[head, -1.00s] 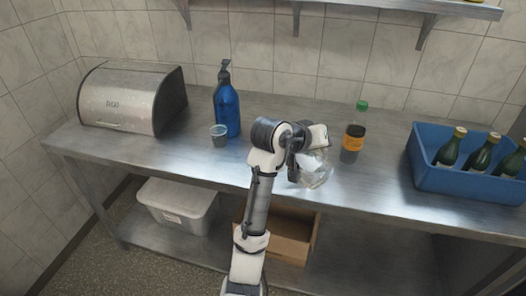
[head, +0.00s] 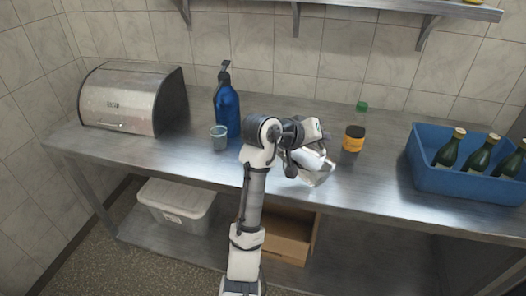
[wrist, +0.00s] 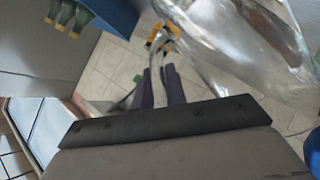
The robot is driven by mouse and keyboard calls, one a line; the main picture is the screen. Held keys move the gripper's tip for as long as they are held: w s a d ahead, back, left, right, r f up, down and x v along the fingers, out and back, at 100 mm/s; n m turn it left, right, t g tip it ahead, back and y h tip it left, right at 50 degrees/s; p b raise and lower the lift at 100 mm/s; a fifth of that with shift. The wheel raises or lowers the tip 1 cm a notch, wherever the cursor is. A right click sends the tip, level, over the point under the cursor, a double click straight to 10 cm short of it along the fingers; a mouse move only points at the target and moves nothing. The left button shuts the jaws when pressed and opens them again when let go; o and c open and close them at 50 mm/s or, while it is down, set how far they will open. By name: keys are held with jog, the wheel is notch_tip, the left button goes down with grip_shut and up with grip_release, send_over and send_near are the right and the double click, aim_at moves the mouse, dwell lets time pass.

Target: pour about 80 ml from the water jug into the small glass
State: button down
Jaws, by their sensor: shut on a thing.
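The clear water jug (head: 318,177) is in my gripper (head: 303,163), above the steel counter right of its middle. My arm hides part of it. It looks tilted, but its spout and water level cannot be made out. In the wrist view the jug's clear wall (wrist: 255,45) fills the upper right, beside the gripper fingers (wrist: 158,88). The small glass (head: 219,138) stands upright on the counter at the left, in front of the blue pump bottle, well left of the jug. Its contents are unclear.
A blue pump bottle (head: 227,108) stands behind the glass. A steel bread bin (head: 130,97) is at the left. An orange-labelled bottle (head: 354,139) with a green cap stands behind the jug. A blue crate (head: 470,184) with green bottles is at the right.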

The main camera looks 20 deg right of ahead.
jog(key=shift+w+a+r+n+g+h+p, duration=0.2)
jog(key=shift+w+a+r+h, duration=0.1)
jog(key=shift+r, duration=0.35)
jog(key=shift+w+a+r+n+g+h+p, duration=0.1)
jog(key=shift+w+a+r+n+h, duration=0.15)
jog(key=shift+r, duration=0.35)
dwell(2.6)
jog(key=shift+m+t+y, duration=0.5)
jog(key=shift+m+y, duration=0.15)
jog(key=shift+m, duration=0.1)
jog(key=f, duration=0.1)
jog(key=s+d+f+b, duration=0.1)
jog(key=f, duration=0.1)
jog(key=shift+s+d+f, duration=0.25)
jog(key=shift+f, duration=0.05)
jog(key=shift+s+d+f+m+t+y, duration=0.2)
jog(key=shift+s+d+m+t+y, duration=0.25)
jog(key=shift+m+y, duration=0.2)
jog(key=shift+s+d+f+m+t+y, duration=0.2)
jog(key=shift+f+m+t+y, duration=0.15)
jog(key=shift+t+y, duration=0.1)
